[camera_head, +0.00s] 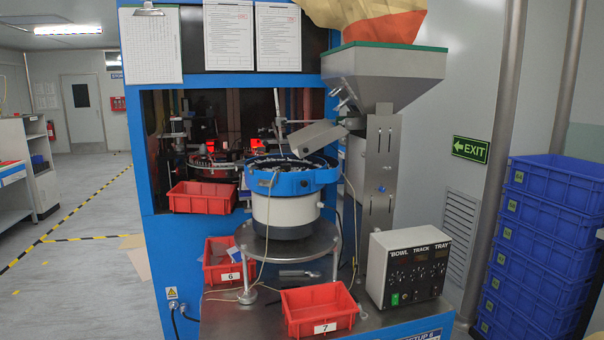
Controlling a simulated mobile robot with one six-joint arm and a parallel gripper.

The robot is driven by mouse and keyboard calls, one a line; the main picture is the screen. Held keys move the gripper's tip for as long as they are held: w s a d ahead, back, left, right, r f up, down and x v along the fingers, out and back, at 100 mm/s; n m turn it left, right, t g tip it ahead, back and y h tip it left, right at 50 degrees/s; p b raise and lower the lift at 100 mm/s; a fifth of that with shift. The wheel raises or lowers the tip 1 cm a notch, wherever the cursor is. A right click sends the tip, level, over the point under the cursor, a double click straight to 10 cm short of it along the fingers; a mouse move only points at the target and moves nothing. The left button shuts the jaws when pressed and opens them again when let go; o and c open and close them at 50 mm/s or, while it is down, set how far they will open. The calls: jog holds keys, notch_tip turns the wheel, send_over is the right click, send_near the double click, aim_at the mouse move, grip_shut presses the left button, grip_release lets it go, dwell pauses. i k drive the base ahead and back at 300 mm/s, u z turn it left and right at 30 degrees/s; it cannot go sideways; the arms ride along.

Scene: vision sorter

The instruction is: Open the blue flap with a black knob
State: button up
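The blue machine cabinet (168,262) stands in the middle of the camera_head view. I cannot clearly make out a separate blue flap or a black knob on it. Its front has a wide opening (160,108) in which red-lit parts show. Papers and a clipboard (152,50) cover much of the panel above the opening. The bowl feeder, hopper and red bins hide part of the front. My gripper is not in view.
A blue-rimmed bowl feeder (286,212) stands on a round metal table below a hopper (385,62). Red bins (318,308) and a control box (408,268) stand in front. Stacked blue crates (545,230) are at right. Open floor (85,270) lies at left.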

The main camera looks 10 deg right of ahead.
aim_at(303, 184)
jog(key=k, duration=1.35)
jog(key=u, duration=0.35)
jog(key=i, duration=1.2)
jog(key=u, duration=0.8)
jog(key=i, duration=0.75)
jog(key=u, duration=0.25)
